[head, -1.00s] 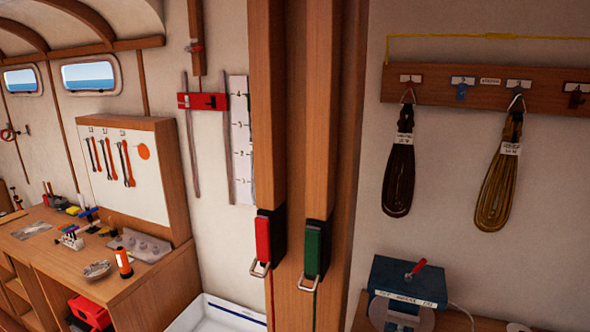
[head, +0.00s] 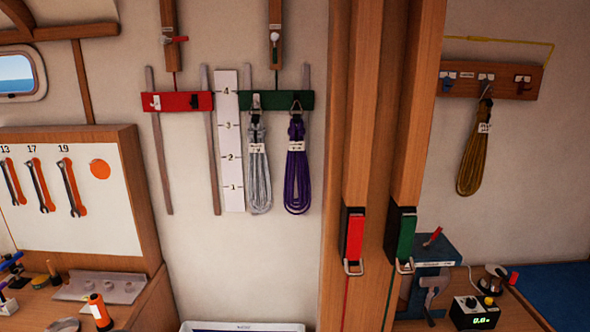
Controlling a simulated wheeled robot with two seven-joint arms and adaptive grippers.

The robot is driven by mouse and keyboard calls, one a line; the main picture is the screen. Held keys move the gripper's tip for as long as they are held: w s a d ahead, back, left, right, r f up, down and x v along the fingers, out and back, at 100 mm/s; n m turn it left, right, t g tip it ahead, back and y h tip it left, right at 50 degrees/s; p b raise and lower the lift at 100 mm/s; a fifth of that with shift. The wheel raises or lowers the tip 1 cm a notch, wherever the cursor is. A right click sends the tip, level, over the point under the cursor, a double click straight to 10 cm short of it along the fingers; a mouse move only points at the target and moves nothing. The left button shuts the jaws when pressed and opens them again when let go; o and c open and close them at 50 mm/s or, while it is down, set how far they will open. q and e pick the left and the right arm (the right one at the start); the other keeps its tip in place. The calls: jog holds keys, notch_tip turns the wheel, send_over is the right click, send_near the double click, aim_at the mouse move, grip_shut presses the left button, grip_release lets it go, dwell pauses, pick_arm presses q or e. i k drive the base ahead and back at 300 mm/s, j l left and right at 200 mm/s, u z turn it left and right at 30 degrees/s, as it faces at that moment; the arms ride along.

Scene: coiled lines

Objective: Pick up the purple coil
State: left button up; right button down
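The purple coil (head: 297,170) hangs by a metal ring from the green rail (head: 272,101) on the white wall. It has a white label band near its top. A grey coil (head: 258,168) with a white label hangs beside it on the left, from the same rail. Neither of my grippers shows in the head view.
Wooden posts (head: 370,120) stand right of the purple coil, with red and green handled latches. A red rail (head: 177,101) and a numbered white scale (head: 230,140) are to the left. A yellow-brown coil (head: 473,155) hangs farther right. A white bin (head: 242,327) stands below.

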aim_at(296, 148)
jog(key=i+j+u, duration=0.2)
jog(key=i+j, duration=0.2)
jog(key=j, duration=0.2)
jog(key=i+j+u, duration=0.15)
jog(key=i+j, duration=0.3)
jog(key=i+l+u, duration=0.1)
jog(key=i, duration=0.1)
